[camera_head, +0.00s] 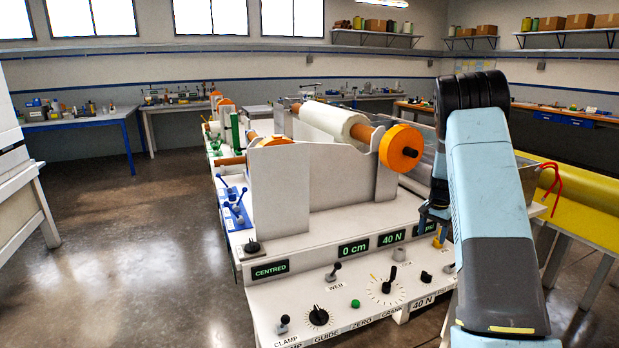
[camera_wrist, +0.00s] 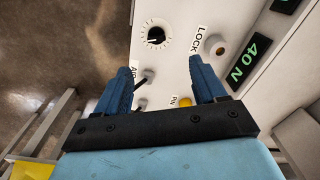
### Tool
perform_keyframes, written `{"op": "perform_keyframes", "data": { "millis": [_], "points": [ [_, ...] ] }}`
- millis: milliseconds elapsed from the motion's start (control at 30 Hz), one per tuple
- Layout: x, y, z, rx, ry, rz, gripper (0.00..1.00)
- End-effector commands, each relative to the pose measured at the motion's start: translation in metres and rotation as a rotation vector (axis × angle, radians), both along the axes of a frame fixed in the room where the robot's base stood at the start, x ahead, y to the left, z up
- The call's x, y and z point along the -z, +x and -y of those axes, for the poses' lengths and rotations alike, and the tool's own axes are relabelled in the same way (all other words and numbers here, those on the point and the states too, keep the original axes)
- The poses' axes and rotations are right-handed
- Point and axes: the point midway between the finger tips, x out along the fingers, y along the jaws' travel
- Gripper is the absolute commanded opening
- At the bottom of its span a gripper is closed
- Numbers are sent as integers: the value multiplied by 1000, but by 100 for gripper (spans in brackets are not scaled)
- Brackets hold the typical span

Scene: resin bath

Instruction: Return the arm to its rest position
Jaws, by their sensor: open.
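My arm (camera_head: 488,190) stands at the right of the head view, its blue-grey link rising to a black joint. My gripper (camera_wrist: 163,78) shows in the wrist view with its two blue fingers spread apart and nothing between them. In the head view, part of the gripper (camera_head: 433,212) shows left of the arm, by the right end of the white machine. In the wrist view the fingers point at a control panel with a black dial (camera_wrist: 155,36), a dark lever (camera_wrist: 145,77) and a yellow knob (camera_wrist: 185,101). The gap to the panel is hard to judge.
The white machine (camera_head: 315,180) carries a white roll (camera_head: 335,120) with an orange end wheel (camera_head: 401,148). Its front panel (camera_head: 330,318) has several knobs and levers. The floor (camera_head: 120,240) at the left is clear.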

Motion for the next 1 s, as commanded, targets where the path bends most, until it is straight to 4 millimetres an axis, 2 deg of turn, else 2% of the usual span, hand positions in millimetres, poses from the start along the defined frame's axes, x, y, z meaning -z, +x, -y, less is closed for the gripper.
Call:
{"op": "perform_keyframes", "data": {
  "millis": [33, 100, 267, 500, 800, 1000],
  "points": [
    [-20, -5, -8, -15, 3, 16, 70],
    [-43, -13, -18, -38, 6, 34, 70],
    [-91, -34, -41, -95, 9, 70, 70],
    [-156, -74, -76, -182, 9, 126, 70],
    [-221, -135, -116, -298, -2, 193, 70],
    [-255, -182, -141, -379, -18, 236, 70]
  ]
}}
